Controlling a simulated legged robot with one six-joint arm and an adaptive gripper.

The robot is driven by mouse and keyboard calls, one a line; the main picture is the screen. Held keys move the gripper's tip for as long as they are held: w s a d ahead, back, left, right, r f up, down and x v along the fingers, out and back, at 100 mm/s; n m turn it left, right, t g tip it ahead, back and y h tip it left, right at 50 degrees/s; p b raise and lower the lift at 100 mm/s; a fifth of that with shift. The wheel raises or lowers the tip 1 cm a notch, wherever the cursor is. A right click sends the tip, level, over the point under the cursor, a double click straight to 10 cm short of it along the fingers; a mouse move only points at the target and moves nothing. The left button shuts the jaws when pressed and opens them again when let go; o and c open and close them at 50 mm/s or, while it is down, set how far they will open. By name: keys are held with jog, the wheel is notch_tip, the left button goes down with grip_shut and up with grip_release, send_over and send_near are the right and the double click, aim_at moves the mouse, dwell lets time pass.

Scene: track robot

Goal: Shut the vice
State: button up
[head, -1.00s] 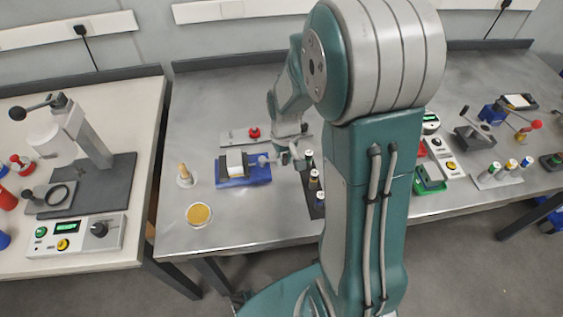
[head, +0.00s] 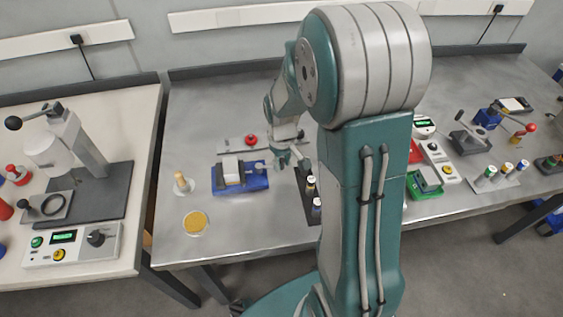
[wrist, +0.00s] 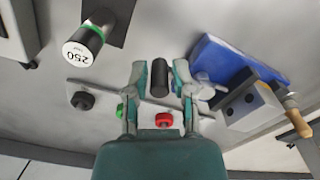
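The vice has a blue base (head: 255,183) and pale grey jaws with a block (head: 231,168) between them, on the metal bench. In the wrist view its blue base (wrist: 218,58) and grey jaw (wrist: 245,103) are at the right. A silver part (wrist: 205,87) at its near end lies beside my right finger. My gripper (wrist: 161,82) is open, right of the vice in the head view (head: 291,158). A dark cylinder (wrist: 160,77) shows between the fingers, with small gaps on both sides. I cannot tell whether it is joined to the vice.
A rack of weights (head: 311,188) stands close to the gripper; a green-banded 250 weight (wrist: 82,45) shows in the wrist view. A panel with a red button (head: 251,140) lies behind. A wooden-handled item (head: 181,183) and a yellow dish (head: 194,222) stand left and in front.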

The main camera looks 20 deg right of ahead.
jog(key=shift+o, duration=0.5)
jog(key=shift+w+d, duration=0.1)
jog(key=shift+w, duration=0.15)
notch_tip(320, 180, up, 12)
jog(key=shift+f, duration=0.15)
dwell(0.3)
jog(key=s+a+r+m+t, duration=0.1)
jog(key=s+a+r+t, duration=0.1)
jog(key=s+r, duration=0.3)
jog(key=s+a+r+m+t, duration=0.1)
jog(key=s+a+r+t, duration=0.2)
jog(key=s, duration=0.8)
jog(key=shift+s+a+r+t, duration=0.3)
jog(key=shift+a+r, duration=0.65)
jog(key=shift+a, duration=0.05)
